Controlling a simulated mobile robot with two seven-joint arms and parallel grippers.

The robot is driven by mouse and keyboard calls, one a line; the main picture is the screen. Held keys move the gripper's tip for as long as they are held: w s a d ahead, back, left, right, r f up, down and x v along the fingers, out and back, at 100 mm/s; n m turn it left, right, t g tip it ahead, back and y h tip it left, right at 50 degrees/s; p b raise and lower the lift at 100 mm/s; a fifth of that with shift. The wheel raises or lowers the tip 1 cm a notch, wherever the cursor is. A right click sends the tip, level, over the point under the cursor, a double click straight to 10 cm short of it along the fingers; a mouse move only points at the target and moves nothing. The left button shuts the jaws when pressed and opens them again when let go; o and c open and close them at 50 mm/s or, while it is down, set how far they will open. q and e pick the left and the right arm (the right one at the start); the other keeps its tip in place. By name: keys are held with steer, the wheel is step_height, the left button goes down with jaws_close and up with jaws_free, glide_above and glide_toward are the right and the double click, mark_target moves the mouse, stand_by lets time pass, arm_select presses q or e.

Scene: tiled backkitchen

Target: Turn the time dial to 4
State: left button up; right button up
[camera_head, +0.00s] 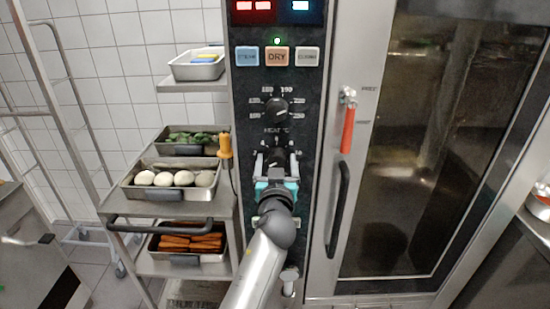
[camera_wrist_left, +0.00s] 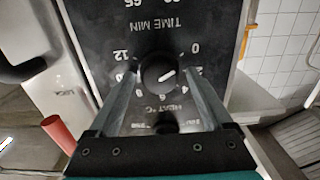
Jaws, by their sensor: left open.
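The black time dial (camera_wrist_left: 158,73) shows upside down in the left wrist view, with a "TIME MIN" label above it and numbers around it. Its white mark slants toward the right side, near the 2; the exact reading is unclear. My left gripper (camera_head: 277,158) is in front of the oven's control panel (camera_head: 312,120) in the head view and mostly hides the dial there. Its fingers are open, one on each side of the dial in the wrist view; whether they touch it I cannot tell. My right gripper is not in view.
The heat knob (camera_head: 277,107) is just above the gripper. A red handle (camera_head: 348,130) and black door handle (camera_head: 338,208) are to the right, beside the glass door (camera_head: 440,160). An orange-handled probe (camera_head: 225,146) and a trolley with food trays (camera_head: 165,187) are to the left.

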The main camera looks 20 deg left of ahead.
arm_select(q)
steer(key=shift+s+d, duration=0.1)
steer(key=shift+r, duration=0.15)
jaws_close()
stand_by(0.5)
